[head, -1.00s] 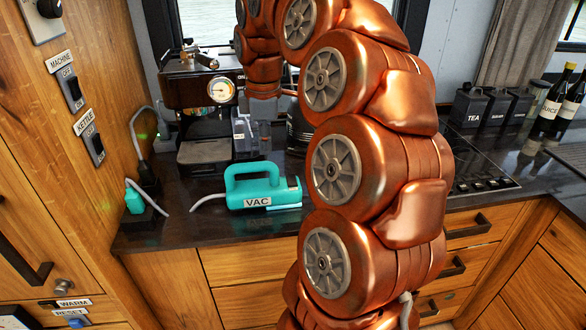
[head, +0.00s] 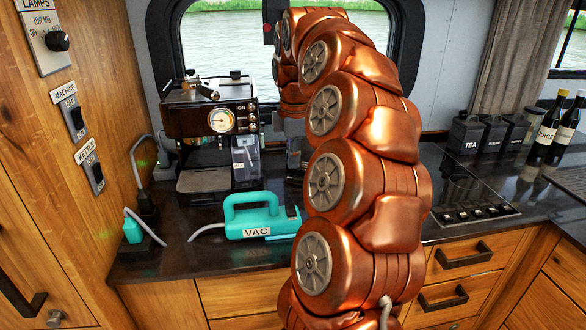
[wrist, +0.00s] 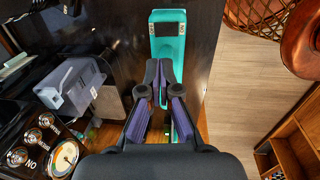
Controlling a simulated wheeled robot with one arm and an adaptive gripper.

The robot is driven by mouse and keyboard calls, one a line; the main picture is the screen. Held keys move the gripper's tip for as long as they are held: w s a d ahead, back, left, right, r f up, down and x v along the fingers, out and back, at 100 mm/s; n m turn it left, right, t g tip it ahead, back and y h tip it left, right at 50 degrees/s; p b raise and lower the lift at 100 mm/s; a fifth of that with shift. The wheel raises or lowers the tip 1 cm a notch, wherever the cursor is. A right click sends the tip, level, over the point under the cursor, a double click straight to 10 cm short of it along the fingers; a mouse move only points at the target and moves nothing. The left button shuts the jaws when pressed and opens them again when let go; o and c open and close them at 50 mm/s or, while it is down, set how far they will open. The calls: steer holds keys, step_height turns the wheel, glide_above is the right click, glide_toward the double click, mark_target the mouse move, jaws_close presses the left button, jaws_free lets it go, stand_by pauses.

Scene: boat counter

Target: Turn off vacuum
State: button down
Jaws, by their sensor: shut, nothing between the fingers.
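The teal vacuum labelled VAC (head: 262,217) lies on the dark counter in front of the coffee machine, its handle on top and its right end partly behind my arm. In the wrist view the teal vacuum (wrist: 167,48) shows beyond my fingertips, with small white labels on it too small to read surely. My gripper (wrist: 159,75) is shut and empty, its purple-padded fingers together and overlapping the near part of the vacuum in the picture. I cannot tell whether they touch it. In the head view my gripper is hidden behind my arm.
The coffee machine (head: 212,125) stands behind the vacuum, with a grey container (head: 246,160) beside it. A plugged cable and teal plug (head: 132,230) are at the left wall. Black canisters (head: 490,135) and bottles (head: 565,130) stand at right. The counter's front edge borders open floor (wrist: 245,85).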

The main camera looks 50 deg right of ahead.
mark_target(293, 209)
steer(key=f+p, duration=0.1)
steer(key=f, duration=0.3)
steer(key=f+p, duration=0.1)
steer(key=f, duration=0.3)
steer(key=w+f+p, duration=0.1)
steer(key=f, duration=0.3)
steer(key=shift+w+d+f, duration=0.1)
steer(key=shift+d+f, duration=0.3)
steer(key=shift+w, duration=0.1)
steer(key=shift+w+d+f, duration=0.1)
steer(key=shift+d+f, duration=0.05)
steer(key=shift+f+g, duration=0.2)
steer(key=shift+g, duration=0.2)
steer(key=shift+s+a+r, duration=0.2)
steer(key=shift+s+a, duration=0.3)
steer(key=shift+s, duration=0.2)
steer(key=shift+r, duration=0.1)
